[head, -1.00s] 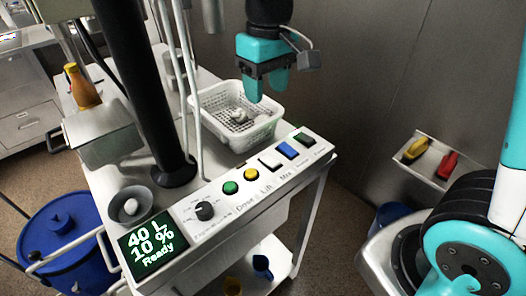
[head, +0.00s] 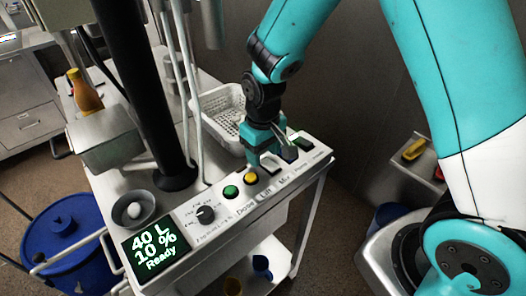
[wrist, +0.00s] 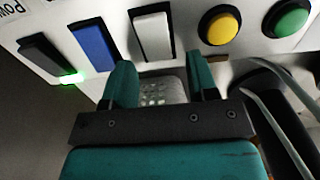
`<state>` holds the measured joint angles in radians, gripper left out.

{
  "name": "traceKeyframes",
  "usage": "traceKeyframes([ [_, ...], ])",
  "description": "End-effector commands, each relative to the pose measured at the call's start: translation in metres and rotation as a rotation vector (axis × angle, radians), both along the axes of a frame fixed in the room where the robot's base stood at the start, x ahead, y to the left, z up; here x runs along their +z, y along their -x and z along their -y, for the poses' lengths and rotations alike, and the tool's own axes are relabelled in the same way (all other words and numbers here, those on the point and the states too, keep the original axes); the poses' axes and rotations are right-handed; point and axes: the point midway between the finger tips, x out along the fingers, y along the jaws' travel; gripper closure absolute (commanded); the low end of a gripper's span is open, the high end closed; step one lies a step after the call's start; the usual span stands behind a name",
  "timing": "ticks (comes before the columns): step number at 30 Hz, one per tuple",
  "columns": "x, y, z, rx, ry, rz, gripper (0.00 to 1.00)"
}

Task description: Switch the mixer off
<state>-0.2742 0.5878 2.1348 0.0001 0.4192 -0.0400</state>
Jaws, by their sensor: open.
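The control panel (head: 215,205) on the cart has a white rocker switch (wrist: 152,35) with the label "Mix" below it in the head view. My gripper (wrist: 161,72) is open and empty, and it also shows over the panel in the head view (head: 272,158). In the wrist view the white switch lies just beyond and between the two fingertips. I cannot tell whether either finger touches the panel. The switch is partly hidden by my gripper in the head view. Its on or off position is unclear.
Beside the white switch are a blue switch (wrist: 92,45), a dark switch (wrist: 45,52), a yellow button (wrist: 220,27) and a green button (wrist: 288,18). A green light glows near the dark switch. A white perforated basket (head: 215,104) stands behind the panel. The display (head: 155,246) reads "Ready".

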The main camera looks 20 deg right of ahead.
Motion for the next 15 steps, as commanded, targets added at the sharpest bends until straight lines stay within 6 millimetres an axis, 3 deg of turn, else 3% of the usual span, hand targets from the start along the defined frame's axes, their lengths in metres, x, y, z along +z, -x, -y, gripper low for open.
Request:
traceKeyframes([
  [12,-0.0101,0.0003,0.0001,0.000,0.000,0.000,0.47],
  [15,-0.0100,0.0003,0.0001,0.000,0.000,0.000,0.68],
])
